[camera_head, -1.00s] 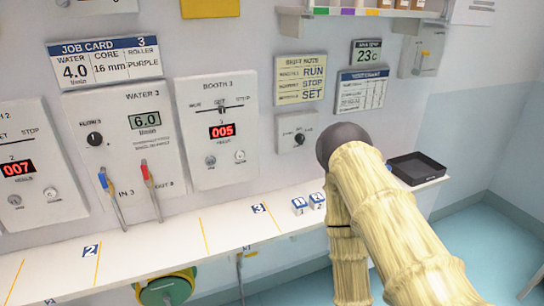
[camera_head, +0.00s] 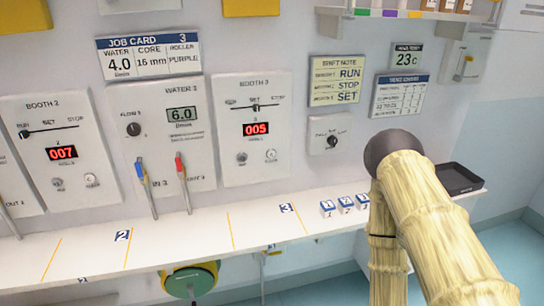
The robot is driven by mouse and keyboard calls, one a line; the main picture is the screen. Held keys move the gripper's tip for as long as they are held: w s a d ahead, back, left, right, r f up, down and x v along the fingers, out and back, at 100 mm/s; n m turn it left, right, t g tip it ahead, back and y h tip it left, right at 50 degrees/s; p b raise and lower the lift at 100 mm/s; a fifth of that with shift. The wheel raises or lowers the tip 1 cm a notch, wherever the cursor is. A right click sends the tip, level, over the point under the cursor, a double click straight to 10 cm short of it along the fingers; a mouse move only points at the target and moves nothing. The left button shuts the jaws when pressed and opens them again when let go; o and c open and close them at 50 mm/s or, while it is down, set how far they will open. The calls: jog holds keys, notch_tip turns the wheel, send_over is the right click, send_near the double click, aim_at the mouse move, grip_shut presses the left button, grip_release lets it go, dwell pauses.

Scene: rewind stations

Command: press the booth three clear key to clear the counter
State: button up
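The booth 3 panel (camera_head: 281,172) is a white box on the wall, right of the water 3 panel. Its red counter display (camera_head: 256,129) reads 005. A slider (camera_head: 255,107) sits near the middle of its track above the display. Below are two small round controls, a darker one (camera_head: 241,158) at left and a pale one (camera_head: 271,155) at right. Their labels are too small to read, so I cannot tell which is the clear key. My bamboo-patterned arm rises at the right, apart from the panel. My gripper is not in view.
A white shelf (camera_head: 185,236) runs below the panels. Red (camera_head: 182,168) and blue (camera_head: 141,174) handled levers stand left of booth 3. Small numbered blocks (camera_head: 345,205) and a black tray (camera_head: 458,179) sit toward the right. The booth 2 panel (camera_head: 85,180) shows 007.

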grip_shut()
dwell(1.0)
